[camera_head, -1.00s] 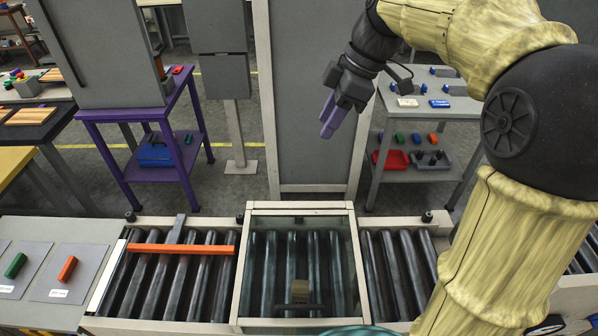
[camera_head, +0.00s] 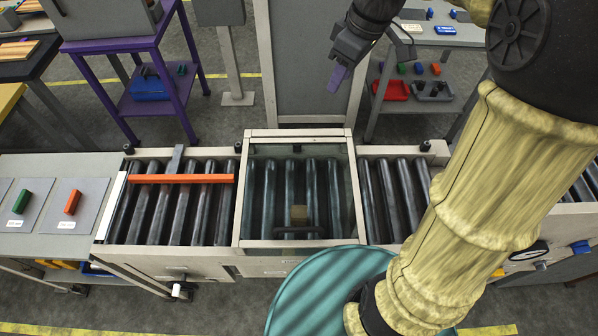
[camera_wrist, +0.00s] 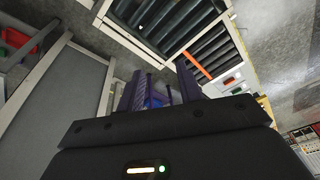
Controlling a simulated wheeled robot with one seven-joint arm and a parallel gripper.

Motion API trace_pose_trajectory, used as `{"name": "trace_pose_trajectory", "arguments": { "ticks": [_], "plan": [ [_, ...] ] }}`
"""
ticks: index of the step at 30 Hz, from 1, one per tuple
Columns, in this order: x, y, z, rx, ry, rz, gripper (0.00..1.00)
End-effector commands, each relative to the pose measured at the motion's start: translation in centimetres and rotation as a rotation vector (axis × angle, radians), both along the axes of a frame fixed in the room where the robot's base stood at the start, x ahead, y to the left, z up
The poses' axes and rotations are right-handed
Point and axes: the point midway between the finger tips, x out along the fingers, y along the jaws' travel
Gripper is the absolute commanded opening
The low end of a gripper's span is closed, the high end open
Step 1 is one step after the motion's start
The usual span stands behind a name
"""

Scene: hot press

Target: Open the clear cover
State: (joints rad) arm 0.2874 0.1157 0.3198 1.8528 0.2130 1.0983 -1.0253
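The clear cover (camera_head: 256,192) is a see-through panel in a pale frame, lying closed over the middle rollers of the conveyor. A dark bar handle (camera_head: 299,231) runs along its near edge. A small brown block (camera_head: 298,213) shows just behind the handle; I cannot tell whether it is under the panel. My gripper (camera_head: 338,78) hangs in the air beyond and above the cover, apart from it. In the wrist view its purple fingers (camera_wrist: 160,88) are spread with nothing held between them. Framed rollers at the top of the wrist view appear to be the covered section.
An orange bar (camera_head: 182,179) lies across the left rollers. Red and green blocks (camera_head: 72,202) sit on the left side table. A tall grey panel (camera_head: 300,65) stands behind the cover. A purple table (camera_head: 120,42) and a grey shelf (camera_head: 455,110) flank it.

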Motion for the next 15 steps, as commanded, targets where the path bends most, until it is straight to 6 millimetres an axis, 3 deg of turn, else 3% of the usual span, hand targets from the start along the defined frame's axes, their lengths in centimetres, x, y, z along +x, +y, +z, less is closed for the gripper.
{"name": "trace_pose_trajectory", "arguments": {
  "ticks": [3,9,15],
  "plan": [
    [-2.1,-1.2,-4.4,-0.052,0.020,-0.243,0.36],
    [-6.4,-3.3,-10.5,-0.092,0.005,-0.631,0.36],
    [-10.4,-4.6,-14.2,-0.073,-0.020,-0.903,0.36]
  ]
}}
